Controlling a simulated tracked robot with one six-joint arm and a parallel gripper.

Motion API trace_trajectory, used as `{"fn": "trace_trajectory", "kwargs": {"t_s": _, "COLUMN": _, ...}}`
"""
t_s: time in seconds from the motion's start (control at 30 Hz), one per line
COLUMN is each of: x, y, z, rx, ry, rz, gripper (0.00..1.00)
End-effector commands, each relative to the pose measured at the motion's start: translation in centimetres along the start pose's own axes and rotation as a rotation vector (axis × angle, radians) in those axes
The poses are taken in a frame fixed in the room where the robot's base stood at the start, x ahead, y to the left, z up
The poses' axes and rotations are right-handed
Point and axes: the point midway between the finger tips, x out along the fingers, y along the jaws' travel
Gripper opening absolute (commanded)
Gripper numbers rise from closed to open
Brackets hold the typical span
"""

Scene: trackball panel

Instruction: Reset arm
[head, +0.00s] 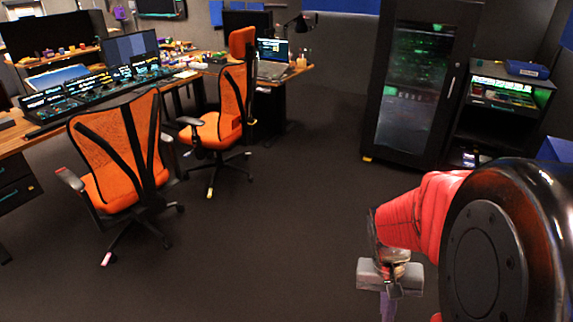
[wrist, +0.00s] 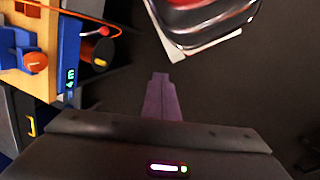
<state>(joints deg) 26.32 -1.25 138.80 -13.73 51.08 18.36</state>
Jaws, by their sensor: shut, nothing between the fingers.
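My gripper (head: 388,306) hangs at the lower right in the head view, below my red arm, over the dark floor. Its purple fingers (wrist: 163,97) are together and empty in the wrist view. They point at bare dark floor and touch nothing. Most of the arm's far side is hidden behind its large black joint in the head view.
A wooden surface (wrist: 42,84) with blue parts and an orange knob is at the wrist view's left. Two orange chairs (head: 118,140), (head: 232,98) stand by desks at left. A black cabinet (head: 420,80) stands behind. The floor (head: 270,220) between is clear.

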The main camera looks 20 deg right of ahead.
Motion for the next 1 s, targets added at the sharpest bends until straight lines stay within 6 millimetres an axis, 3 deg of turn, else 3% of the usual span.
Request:
{"fn": "trace_trajectory", "kwargs": {"t_s": 0.6, "x": -11.4, "y": -7.9, "z": 3.7, "rx": -0.381, "ry": 0.344, "rz": -0.178, "gripper": 0.00}}
{"fn": "trace_trajectory", "kwargs": {"t_s": 1.0, "x": -18.1, "y": -11.1, "z": 7.9, "rx": -0.501, "ry": 0.573, "rz": -0.287, "gripper": 0.00}}
